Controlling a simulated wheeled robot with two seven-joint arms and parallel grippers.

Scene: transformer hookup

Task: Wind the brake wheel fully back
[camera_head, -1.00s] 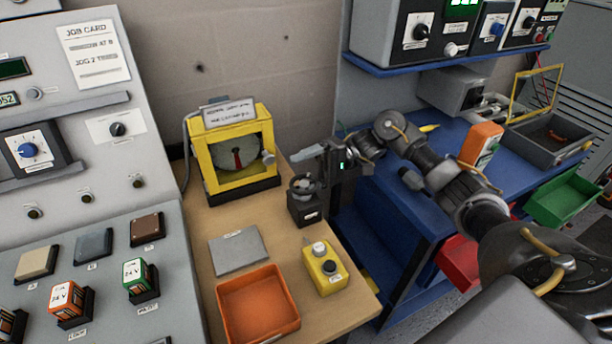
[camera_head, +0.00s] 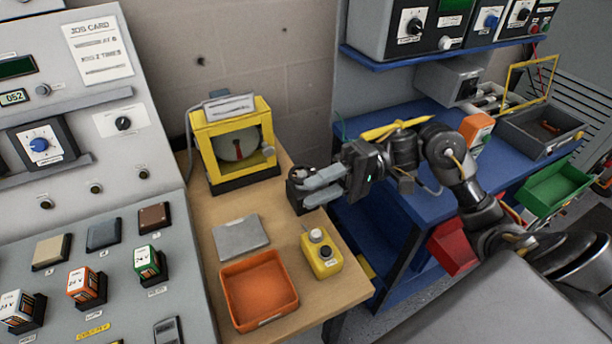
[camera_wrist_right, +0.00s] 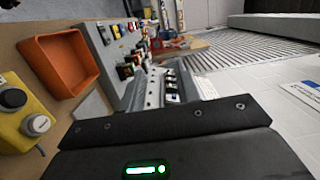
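The right wrist view shows neither the wheel nor the fingers. My left gripper is not in view.
A grey plate (camera_head: 240,238), an orange tray (camera_head: 258,290) and a yellow button box (camera_head: 321,253) lie in front. The sloped control panel (camera_head: 120,225) borders the left; the blue workbench (camera_head: 440,150) is at right.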

